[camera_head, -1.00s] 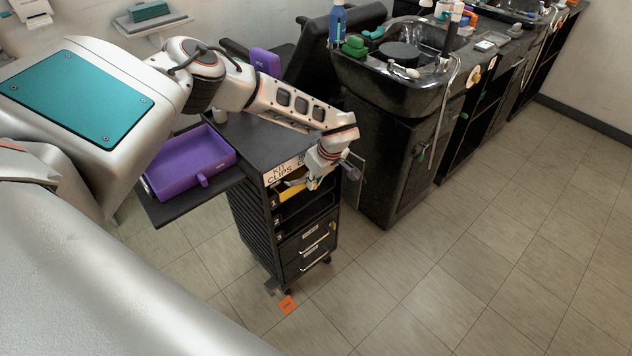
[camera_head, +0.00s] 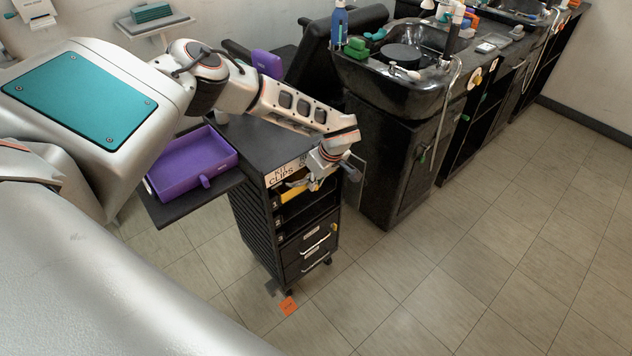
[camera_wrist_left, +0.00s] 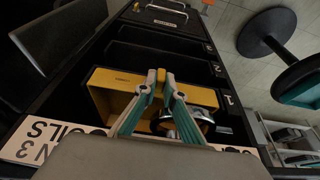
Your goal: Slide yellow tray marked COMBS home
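The yellow tray (camera_head: 293,195) sits in the top slot, marked 1, of the black trolley (camera_head: 262,146). In the left wrist view the yellow tray (camera_wrist_left: 108,88) shows its thin front edge with small, unreadable lettering, and shiny metal round things show beside the fingers. My left gripper (camera_head: 312,184) is at the front of the tray and hides part of it. In the wrist view its two teal-padded fingers (camera_wrist_left: 161,76) close together on a small yellow tab of the tray. How deep the tray sits is hard to tell. My right gripper is not in view.
Slots 2 and 3 below look empty, with closed drawers (camera_head: 308,240) under them. A purple tray (camera_head: 190,165) lies on the trolley's side shelf. A black wash basin unit (camera_head: 385,160) stands close to the right.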

